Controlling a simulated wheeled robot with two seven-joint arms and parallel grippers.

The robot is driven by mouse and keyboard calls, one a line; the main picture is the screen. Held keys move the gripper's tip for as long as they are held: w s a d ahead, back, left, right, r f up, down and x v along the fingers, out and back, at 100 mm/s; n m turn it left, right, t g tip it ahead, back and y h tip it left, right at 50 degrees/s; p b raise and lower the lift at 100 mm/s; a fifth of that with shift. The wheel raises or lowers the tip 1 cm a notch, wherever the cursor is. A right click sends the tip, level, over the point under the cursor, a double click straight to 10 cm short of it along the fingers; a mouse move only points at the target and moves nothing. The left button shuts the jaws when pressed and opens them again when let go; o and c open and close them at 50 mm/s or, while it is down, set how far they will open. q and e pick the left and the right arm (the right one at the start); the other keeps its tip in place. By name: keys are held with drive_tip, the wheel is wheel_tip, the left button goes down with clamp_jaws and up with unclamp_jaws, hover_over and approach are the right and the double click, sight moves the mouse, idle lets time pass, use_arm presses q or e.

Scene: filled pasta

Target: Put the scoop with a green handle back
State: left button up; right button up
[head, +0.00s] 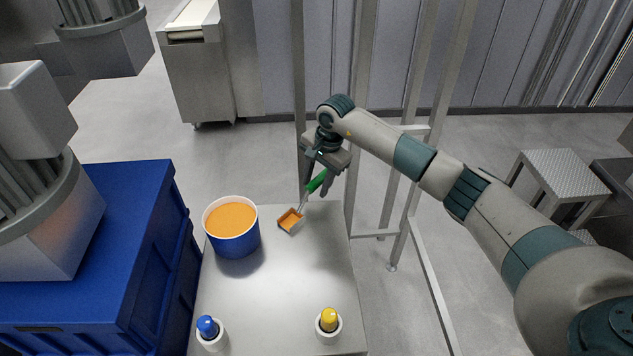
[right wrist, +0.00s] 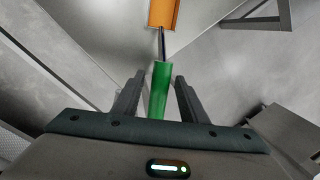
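The scoop with a green handle (head: 290,221) is at the far edge of the small metal table, its head showing orange inside. Its green handle (head: 316,182) slants up and away toward my right gripper (head: 318,178). In the right wrist view, the green handle (right wrist: 159,92) lies between the two fingers of my right gripper (right wrist: 158,82), with a visible gap on each side. The gripper is open around the handle. Whether the scoop's head touches the tabletop is hard to tell. My left gripper is not in view.
A blue tub (head: 234,244) of orange filling stands left of the scoop. White holders with a blue-topped (head: 208,328) and a yellow-topped (head: 329,322) item stand at the near side of the table (head: 280,285). A blue crate (head: 110,270) is at left; metal frame posts (head: 365,100) stand behind.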

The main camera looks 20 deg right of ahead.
drive_tip(key=shift+r, duration=0.1)
drive_tip(key=shift+r, duration=0.1)
drive_tip(key=shift+d+r, duration=0.1)
drive_tip(key=shift+r, duration=0.25)
drive_tip(key=b+v, duration=0.4)
drive_tip(key=v, duration=0.7)
